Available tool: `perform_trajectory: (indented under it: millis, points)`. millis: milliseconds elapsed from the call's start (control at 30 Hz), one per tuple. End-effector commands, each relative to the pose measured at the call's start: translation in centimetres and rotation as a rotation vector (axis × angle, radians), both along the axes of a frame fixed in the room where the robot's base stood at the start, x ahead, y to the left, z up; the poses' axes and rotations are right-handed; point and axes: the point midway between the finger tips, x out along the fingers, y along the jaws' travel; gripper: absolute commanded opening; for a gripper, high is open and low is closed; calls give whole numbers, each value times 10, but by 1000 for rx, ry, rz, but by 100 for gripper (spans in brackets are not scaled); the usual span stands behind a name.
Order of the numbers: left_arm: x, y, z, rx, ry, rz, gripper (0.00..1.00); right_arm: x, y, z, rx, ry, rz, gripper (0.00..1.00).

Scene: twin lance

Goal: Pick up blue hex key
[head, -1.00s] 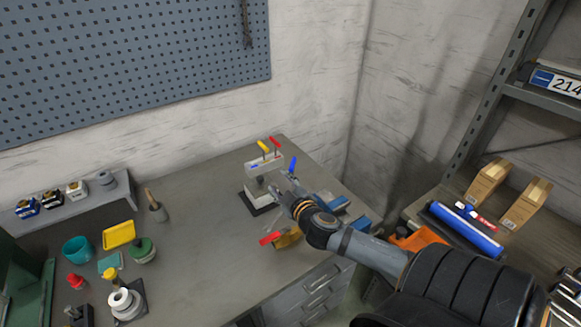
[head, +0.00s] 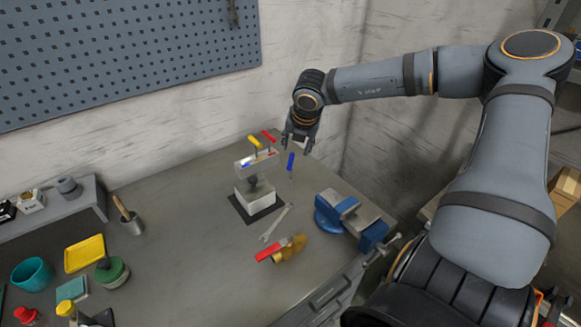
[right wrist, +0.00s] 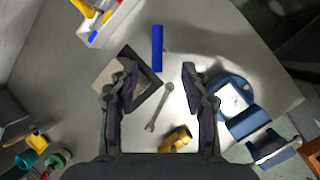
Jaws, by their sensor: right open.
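The blue hex key (head: 291,161) shows its blue handle, with a thin shaft below it, right of the hex key holder (head: 243,172) in the head view. In the right wrist view the blue handle (right wrist: 157,46) is ahead of my fingertips, roughly on the line between them and apart from both. I cannot tell whether it stands or lies. My right gripper (head: 299,144) is open and empty, just above the blue handle in the head view; its two fingers also show in the right wrist view (right wrist: 159,70). My left gripper is out of view.
The holder carries yellow and red keys and sits by a white block (head: 254,194). Cups and a yellow tray (head: 85,253) are at left. The bench middle is clear.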

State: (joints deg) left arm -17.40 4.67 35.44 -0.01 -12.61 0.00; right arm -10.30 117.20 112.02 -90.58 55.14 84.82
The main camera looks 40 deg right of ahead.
Motion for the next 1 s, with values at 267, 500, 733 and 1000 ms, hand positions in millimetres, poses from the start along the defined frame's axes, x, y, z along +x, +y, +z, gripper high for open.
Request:
perform_trajectory:
  millis: [267, 500, 733, 1000]
  points:
    - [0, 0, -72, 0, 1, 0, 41, 8, -3, -29, 0, -3, 2, 47]
    - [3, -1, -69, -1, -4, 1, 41, 17, -7, -43, 3, -1, 2, 47]
    - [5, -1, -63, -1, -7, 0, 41, 22, -10, -49, 2, 1, 2, 47]
    - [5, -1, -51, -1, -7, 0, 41, 39, -18, -83, 3, 1, 3, 47]
